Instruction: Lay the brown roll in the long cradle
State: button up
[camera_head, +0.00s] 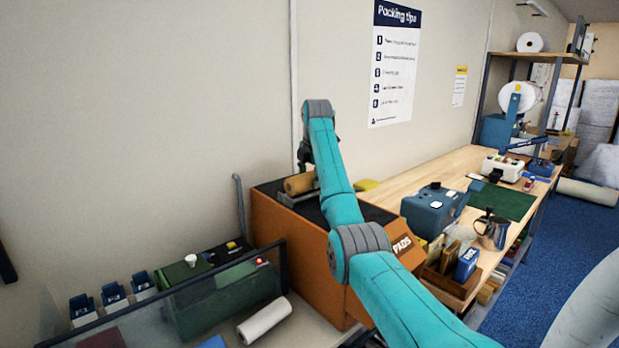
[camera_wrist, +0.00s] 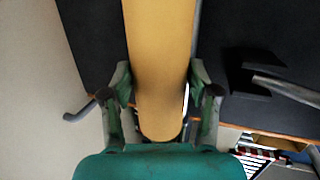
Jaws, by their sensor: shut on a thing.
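The brown roll (camera_head: 299,184) is above the dark top of the orange cabinet in the head view. It fills the middle of the wrist view (camera_wrist: 160,60), running away from me. My gripper (camera_wrist: 160,98) is shut on it, one finger on each side near its close end. In the head view my gripper (camera_head: 306,160) is over the roll, partly hidden by my arm. A grey metal cradle (camera_head: 296,199) shows just below and in front of the roll. A grey metal bar, likely part of it (camera_wrist: 285,89), lies right of the roll in the wrist view. I cannot tell whether roll and cradle touch.
The orange cabinet (camera_head: 285,247) stands against the wall. A workbench to its right holds a blue machine (camera_head: 432,207), a green mat (camera_head: 503,201) and a metal jug (camera_head: 491,231). A green box (camera_head: 217,300) and a white roll (camera_head: 265,321) are at the lower left.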

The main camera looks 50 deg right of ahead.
jog(key=shift+f, duration=0.5)
jog(key=o, duration=1.4)
jog(key=shift+c, duration=0.2)
